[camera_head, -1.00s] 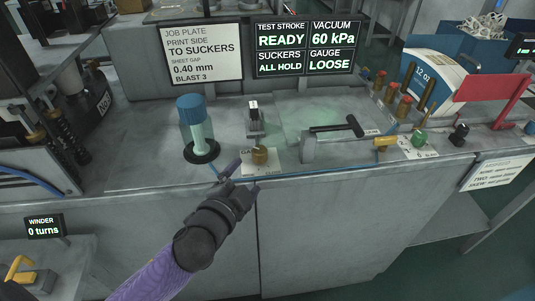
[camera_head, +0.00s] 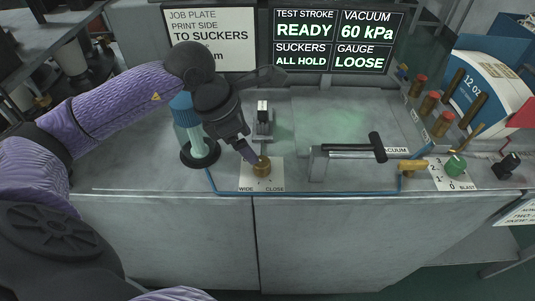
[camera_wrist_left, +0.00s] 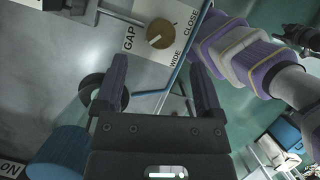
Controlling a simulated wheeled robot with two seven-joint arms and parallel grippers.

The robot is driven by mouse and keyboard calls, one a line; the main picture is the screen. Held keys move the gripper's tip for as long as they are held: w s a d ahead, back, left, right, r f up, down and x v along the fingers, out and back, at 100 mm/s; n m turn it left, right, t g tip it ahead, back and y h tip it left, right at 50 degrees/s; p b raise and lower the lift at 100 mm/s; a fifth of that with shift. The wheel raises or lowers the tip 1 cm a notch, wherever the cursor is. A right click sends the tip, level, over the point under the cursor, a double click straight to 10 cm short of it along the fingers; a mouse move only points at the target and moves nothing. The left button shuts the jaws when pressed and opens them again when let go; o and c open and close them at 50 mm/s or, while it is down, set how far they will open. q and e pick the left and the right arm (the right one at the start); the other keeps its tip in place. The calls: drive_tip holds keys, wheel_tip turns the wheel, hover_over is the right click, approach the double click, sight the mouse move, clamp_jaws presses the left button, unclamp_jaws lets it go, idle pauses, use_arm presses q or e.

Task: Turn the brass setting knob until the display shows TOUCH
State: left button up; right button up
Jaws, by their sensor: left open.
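The brass setting knob (camera_head: 262,167) stands on a plate marked WIDE and CLOSE (camera_head: 245,182) near the bench's front edge. It also shows in the left wrist view (camera_wrist_left: 160,33), ahead of my fingertips, on a plate marked GAP. My left gripper (camera_head: 253,158) reaches down to the knob from the upper left. A fingertip overlaps the knob in the head view, and I cannot tell whether it touches. In the wrist view its two fingers (camera_wrist_left: 158,75) are apart with nothing between them. The display (camera_head: 337,42) reads GAUGE LOOSE. My right gripper is not in view.
A blue-capped bottle (camera_head: 188,123) stands left of the knob, close to my left wrist. A small black lever block (camera_head: 263,118) is behind the knob. A black-handled lever (camera_head: 350,149) is to the right. A blue tube (camera_head: 330,192) runs along the front edge.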

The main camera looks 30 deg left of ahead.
sight(262, 161)
use_arm(q)
drive_tip(key=b+x, duration=0.1)
drive_tip(key=x, duration=0.6)
drive_tip(key=shift+d+f, duration=0.15)
clamp_jaws()
